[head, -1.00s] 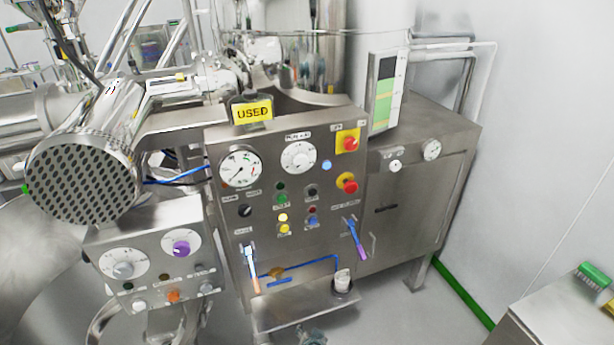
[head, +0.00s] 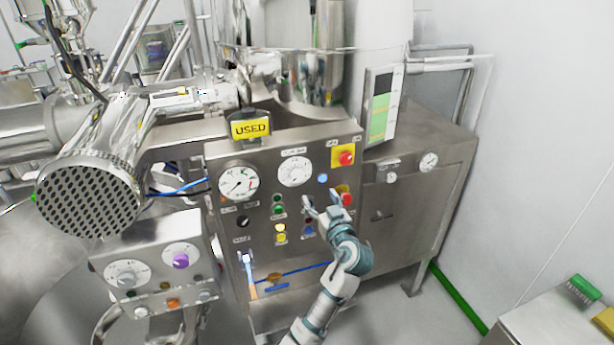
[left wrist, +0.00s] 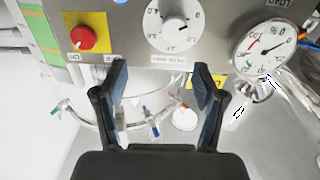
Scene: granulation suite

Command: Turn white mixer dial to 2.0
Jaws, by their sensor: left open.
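The white mixer dial (head: 295,171) is a round white knob with a printed scale, high on the steel control panel (head: 222,150). It also shows upside down at the top of the left wrist view (left wrist: 174,24); its exact setting is too small to read surely. My left gripper (head: 321,198) is open and empty, in front of the panel, below and right of the dial in the head view. In the left wrist view its two dark fingers (left wrist: 162,75) stand apart, with the dial beyond them. They do not appear to touch it. My right gripper is not in view.
A pressure gauge (head: 239,182) sits left of the dial. A red emergency button (head: 346,158) on a yellow plate is to its right. Coloured push buttons lie below. A lower box carries a grey-knobbed dial (head: 127,273) and a purple knob (head: 181,261).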

